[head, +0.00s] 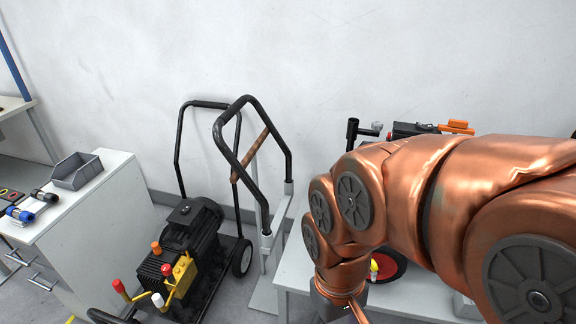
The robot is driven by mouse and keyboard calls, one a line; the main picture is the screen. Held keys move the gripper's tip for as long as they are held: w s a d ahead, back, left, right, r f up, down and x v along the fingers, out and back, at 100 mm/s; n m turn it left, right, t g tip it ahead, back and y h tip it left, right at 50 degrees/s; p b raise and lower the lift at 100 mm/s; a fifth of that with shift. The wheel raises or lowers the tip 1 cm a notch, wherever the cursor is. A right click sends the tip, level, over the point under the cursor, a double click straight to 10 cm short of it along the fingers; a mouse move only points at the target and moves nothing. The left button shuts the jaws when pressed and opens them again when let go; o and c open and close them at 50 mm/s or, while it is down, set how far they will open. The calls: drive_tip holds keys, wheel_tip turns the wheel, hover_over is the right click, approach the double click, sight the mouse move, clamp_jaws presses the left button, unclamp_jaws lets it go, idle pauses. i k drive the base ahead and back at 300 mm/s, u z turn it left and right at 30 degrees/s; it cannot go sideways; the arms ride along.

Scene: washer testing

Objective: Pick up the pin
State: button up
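I cannot make out a pin in the head view. My copper arm comes in from the right and covers much of the white table (300,277). The arm bends down at its far end. A dark grey part at the end of my arm, at the bottom edge, seems to be the start of my gripper (330,309). Its fingertips are cut off or hidden, so its opening and anything in it do not show.
A black-framed pressure washer (190,235) stands on the floor left of the table. Further left is a white drawer cabinet (105,215) with a grey bin (76,171). A red-and-black disc (388,266) lies partly behind my arm.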

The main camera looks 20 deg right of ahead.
sight(373, 268)
drive_tip(key=u, duration=1.6)
drive_tip(key=i, duration=1.3)
drive_tip(key=z, duration=2.8)
